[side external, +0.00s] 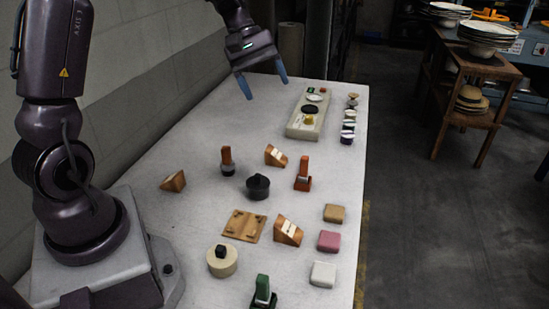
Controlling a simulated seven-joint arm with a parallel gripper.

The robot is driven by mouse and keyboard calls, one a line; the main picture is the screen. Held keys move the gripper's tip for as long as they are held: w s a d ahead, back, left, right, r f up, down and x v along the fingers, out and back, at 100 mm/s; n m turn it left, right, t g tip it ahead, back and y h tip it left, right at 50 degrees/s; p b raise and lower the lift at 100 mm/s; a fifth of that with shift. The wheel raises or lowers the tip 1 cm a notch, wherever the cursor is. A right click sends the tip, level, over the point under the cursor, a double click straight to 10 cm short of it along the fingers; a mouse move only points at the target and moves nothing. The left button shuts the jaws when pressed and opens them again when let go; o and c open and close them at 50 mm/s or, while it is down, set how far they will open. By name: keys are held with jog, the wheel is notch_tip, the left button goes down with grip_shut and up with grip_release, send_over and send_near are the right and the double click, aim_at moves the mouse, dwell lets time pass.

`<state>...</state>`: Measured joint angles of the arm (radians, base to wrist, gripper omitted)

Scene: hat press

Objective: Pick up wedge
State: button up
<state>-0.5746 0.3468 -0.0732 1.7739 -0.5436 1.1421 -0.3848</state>
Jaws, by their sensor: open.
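Three brown wooden wedge-shaped blocks lie on the white table. A plain wedge (174,182) is on the left side. A second wedge (275,156), with pale strips on its slope, is near the middle. A third, similar wedge (288,231) is closer to the camera. I cannot tell which one the task names. My gripper (265,89) is open and empty, with its two blue fingers apart above the far part of the table. It is well away from all three wedges.
An orange-red upright block (302,174), a black round piece (257,187) and a flat wooden plate (244,225) stand among the wedges. A pale tray (293,128) with small items is at the back. Coloured blocks line the right edge.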

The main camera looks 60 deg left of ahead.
jog(key=w+a+f+n+t+h, duration=0.25)
jog(key=a+f+n, duration=0.35)
jog(key=a+f, duration=0.3)
jog(key=n+t+h, duration=0.2)
jog(key=n+t, duration=0.2)
jog(key=n, duration=0.3)
send_near(275, 152)
jog(key=x, duration=0.4)
jog(key=shift+w+d, duration=0.35)
jog(key=x, duration=0.5)
jog(key=shift+s+f, duration=0.15)
jog(key=shift+f, duration=0.1)
jog(key=c, duration=1)
